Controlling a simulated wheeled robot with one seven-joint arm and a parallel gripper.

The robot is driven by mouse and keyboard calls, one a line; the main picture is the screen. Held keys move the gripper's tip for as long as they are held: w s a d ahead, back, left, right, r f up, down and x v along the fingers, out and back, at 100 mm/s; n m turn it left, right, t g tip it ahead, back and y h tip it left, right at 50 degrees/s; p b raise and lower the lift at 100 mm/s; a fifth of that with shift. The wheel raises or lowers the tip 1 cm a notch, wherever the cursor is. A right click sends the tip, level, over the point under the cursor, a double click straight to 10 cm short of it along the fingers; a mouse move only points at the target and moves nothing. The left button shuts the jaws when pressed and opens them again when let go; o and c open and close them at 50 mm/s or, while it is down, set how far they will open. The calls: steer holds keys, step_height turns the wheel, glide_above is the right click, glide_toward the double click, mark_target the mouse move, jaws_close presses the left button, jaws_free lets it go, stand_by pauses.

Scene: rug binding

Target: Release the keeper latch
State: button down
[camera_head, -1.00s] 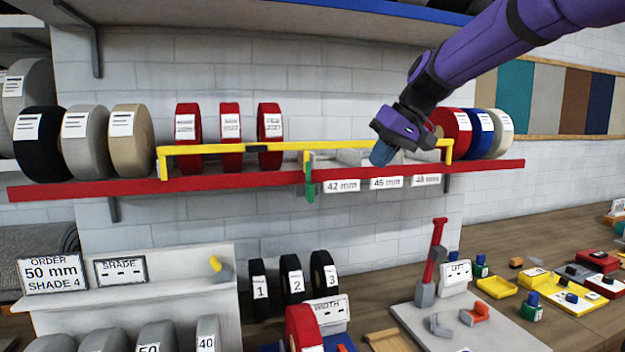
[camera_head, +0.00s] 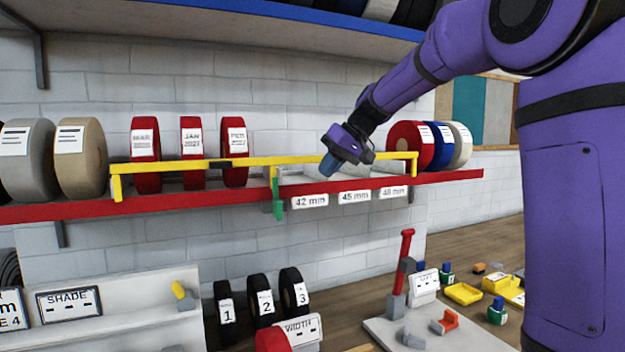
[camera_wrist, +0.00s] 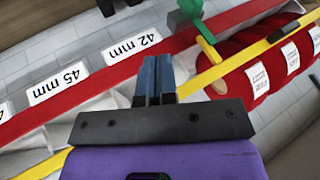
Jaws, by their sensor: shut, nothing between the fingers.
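The keeper latch appears to be the green piece (camera_head: 277,198) hanging at the front of the red shelf edge, below a post of the yellow bar (camera_head: 200,168). In the wrist view the green piece (camera_wrist: 186,16) is at the top, beyond and right of my fingertips, joined to a yellow-green arm. My gripper (camera_head: 327,168) is shut and empty, with blue fingers, over the shelf to the right of the green piece and apart from it. In the wrist view my fingertips (camera_wrist: 156,68) point toward the red edge near the 42 mm label.
Red rolls (camera_head: 191,152) stand behind the yellow bar on the red shelf (camera_head: 70,210). More rolls (camera_head: 437,146) stand at its right end. Size labels (camera_head: 354,197) hang along the shelf edge. Below are black numbered rolls (camera_head: 263,298) and a red-handled lever (camera_head: 404,258).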

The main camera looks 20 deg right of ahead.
mark_target(278, 209)
steer(key=w+a+f, duration=0.3)
steer(key=a+f, duration=0.4)
steer(key=a, duration=0.1)
steer(key=shift+w, duration=0.15)
